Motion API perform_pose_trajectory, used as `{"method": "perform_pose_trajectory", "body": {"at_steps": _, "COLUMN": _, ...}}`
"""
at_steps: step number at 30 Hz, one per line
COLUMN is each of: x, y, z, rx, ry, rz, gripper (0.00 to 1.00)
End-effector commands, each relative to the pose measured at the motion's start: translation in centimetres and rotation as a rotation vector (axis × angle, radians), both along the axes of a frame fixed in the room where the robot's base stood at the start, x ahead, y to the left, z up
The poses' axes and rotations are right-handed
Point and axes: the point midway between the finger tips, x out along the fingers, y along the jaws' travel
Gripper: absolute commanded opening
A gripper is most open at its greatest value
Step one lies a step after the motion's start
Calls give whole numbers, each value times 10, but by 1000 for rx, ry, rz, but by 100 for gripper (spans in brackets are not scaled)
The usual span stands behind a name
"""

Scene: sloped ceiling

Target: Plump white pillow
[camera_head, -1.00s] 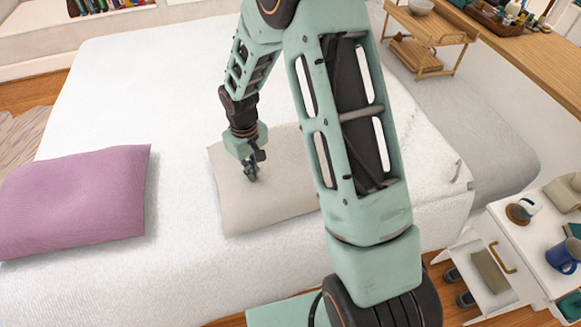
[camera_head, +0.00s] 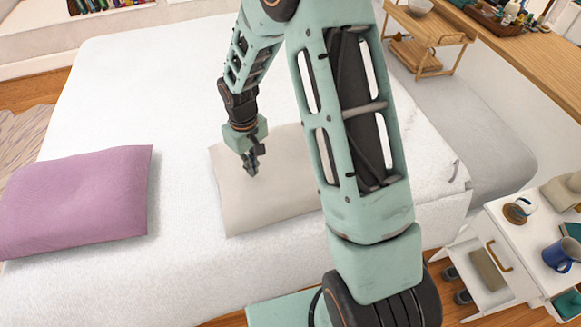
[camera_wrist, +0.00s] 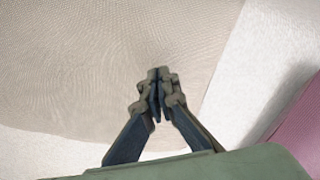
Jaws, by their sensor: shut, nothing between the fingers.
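The white pillow (camera_head: 285,185), off-white in tone, lies flat on the bed, partly hidden behind my arm in the head view. In the wrist view the pillow (camera_wrist: 80,60) fills the left and middle, with its edge running down the right. My gripper (camera_head: 251,170) is over the pillow's left part, pointing down. In the wrist view my gripper (camera_wrist: 158,80) has its fingertips together with nothing between them. The tips are at or just above the pillow's surface; I cannot tell whether they touch it.
A purple pillow (camera_head: 75,200) lies to the left on the white bed (camera_head: 180,260), with a clear strip between the pillows. A white nightstand (camera_head: 530,245) with a blue mug (camera_head: 562,256) stands at the right. A wooden shelf rack (camera_head: 425,40) stands at the back right.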

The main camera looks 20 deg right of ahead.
Motion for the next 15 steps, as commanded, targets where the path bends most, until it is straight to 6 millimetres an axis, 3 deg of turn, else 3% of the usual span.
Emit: {"method": "perform_pose_trajectory", "body": {"at_steps": 15, "x": 0, "y": 0, "z": -16, "rx": 0, "ry": 0, "rz": 0, "gripper": 0}}
